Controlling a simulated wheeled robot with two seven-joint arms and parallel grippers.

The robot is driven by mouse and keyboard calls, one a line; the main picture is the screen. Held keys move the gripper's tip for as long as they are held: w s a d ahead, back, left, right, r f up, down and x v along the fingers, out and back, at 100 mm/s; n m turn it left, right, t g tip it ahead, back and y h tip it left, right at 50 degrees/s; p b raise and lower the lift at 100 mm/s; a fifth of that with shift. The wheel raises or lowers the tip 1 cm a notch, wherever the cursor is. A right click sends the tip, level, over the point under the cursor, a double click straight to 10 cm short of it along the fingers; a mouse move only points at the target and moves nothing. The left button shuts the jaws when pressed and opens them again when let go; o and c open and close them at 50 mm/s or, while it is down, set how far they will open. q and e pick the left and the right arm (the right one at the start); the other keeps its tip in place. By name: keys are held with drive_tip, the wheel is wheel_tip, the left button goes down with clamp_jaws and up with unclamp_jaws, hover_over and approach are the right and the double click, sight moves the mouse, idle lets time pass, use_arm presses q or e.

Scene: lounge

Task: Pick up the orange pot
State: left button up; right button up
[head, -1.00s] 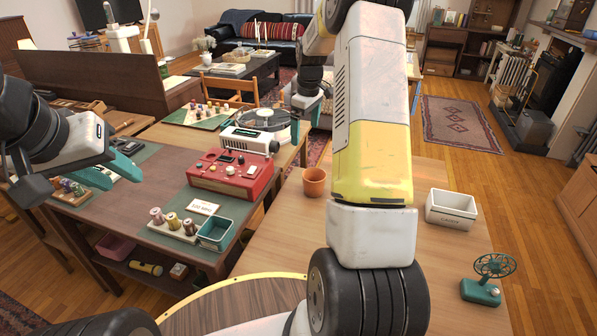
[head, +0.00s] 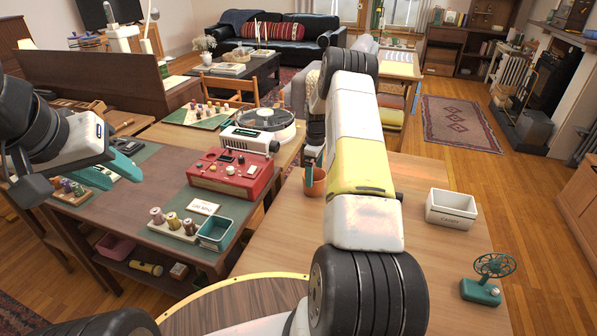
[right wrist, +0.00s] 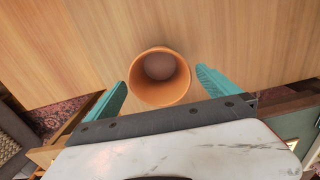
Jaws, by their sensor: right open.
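The orange pot (head: 316,183) stands upright on the light wooden table (head: 270,245), partly hidden by my right arm in the head view. In the right wrist view the pot (right wrist: 159,77) is seen from above, its round mouth between the two teal fingers. My right gripper (right wrist: 160,88) is open, with a finger on each side of the pot and a small gap showing on both sides. In the head view one teal finger of my right gripper (head: 309,174) shows at the pot. My left gripper (head: 108,172) is at the far left above the dark table; its opening is unclear.
A white box (head: 451,207) and a green fan (head: 484,280) stand on the table's right side. A red device (head: 232,173), a teal tray (head: 214,233) and spools (head: 173,221) are on the table to the left. Bare wood surrounds the pot's right side.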

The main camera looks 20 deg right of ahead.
wheel_tip(320, 180, down, 2)
drive_tip(key=shift+f, duration=0.1)
drive_tip(key=c, duration=1.6)
